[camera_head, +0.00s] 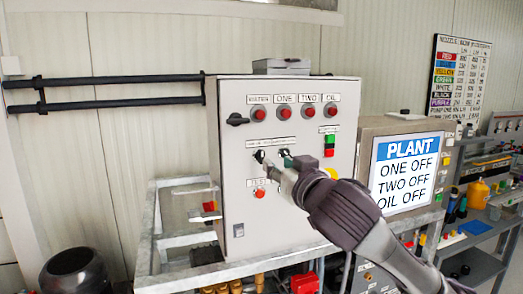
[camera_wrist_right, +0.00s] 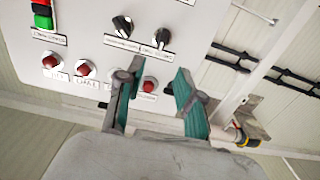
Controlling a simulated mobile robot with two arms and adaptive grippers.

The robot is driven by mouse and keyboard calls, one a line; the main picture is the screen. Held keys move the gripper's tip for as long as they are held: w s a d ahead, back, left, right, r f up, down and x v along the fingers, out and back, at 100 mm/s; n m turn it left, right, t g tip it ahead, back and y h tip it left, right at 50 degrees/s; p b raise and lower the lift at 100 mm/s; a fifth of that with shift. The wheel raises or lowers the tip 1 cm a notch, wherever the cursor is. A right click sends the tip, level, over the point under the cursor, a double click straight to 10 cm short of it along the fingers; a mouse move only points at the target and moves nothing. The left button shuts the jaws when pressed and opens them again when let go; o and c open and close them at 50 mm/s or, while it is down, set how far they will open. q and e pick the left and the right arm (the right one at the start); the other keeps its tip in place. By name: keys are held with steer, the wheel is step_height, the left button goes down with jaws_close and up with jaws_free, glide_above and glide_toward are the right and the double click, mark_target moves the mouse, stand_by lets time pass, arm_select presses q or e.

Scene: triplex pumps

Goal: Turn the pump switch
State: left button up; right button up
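The grey control cabinet (camera_head: 240,190) stands in the middle of the head view. Two black rotary switches sit side by side on its front; one (camera_head: 259,156) shows just left of my right gripper (camera_head: 272,160), whose fingers partly cover that area. The right wrist view shows the panel upside down, with both switches, one (camera_wrist_right: 122,26) and the other (camera_wrist_right: 161,38), beyond the fingertips. The right gripper (camera_wrist_right: 152,82) is open, its teal fingers apart with nothing between them. Contact with the panel cannot be told. My left gripper is out of view.
Red lamps (camera_head: 283,112) line the cabinet's top. A green and red button block (camera_head: 329,146) is to the right, and a red button (camera_head: 259,193) below. A black handle (camera_head: 237,119) juts out at the left. A screen (camera_head: 404,172) reads PLANT, ONE OFF, TWO OFF, OIL OFF.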

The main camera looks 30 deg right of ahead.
mark_target(262, 153)
steer(key=p+x, duration=0.3)
steer(key=x, duration=0.7)
steer(key=shift+w+a, duration=0.1)
jaws_close()
